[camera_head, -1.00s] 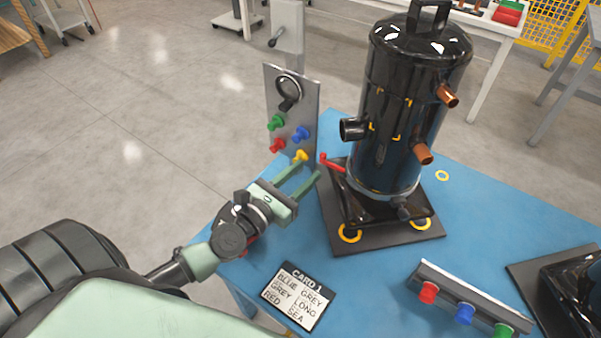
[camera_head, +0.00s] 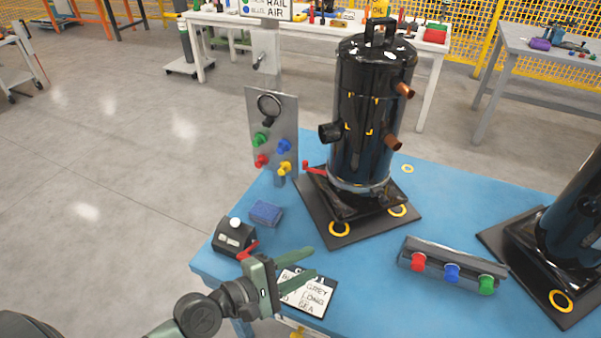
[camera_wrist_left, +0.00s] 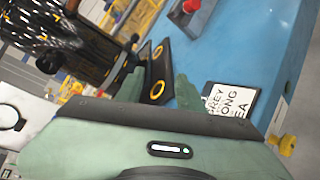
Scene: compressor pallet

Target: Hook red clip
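My left gripper (camera_head: 312,262) is open over the front left of the blue table, its fingers pointing right above the printed card (camera_head: 316,296). Nothing shows between the fingers. A small red piece (camera_head: 247,248) lies just behind the gripper, beside a black box with a white button (camera_head: 235,236). Another red piece, like a lever (camera_head: 312,169), sticks out at the left foot of the black compressor (camera_head: 365,115). I cannot tell which of these is the clip. In the left wrist view, the card (camera_wrist_left: 230,105) lies beside a green finger. My right gripper is not in view.
An upright grey panel (camera_head: 285,110) with coloured knobs stands at the table's left edge. A blue block (camera_head: 265,213) lies behind the black box. A bar with red, blue and green buttons (camera_head: 440,255) lies right of centre. A second compressor (camera_head: 575,225) stands far right.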

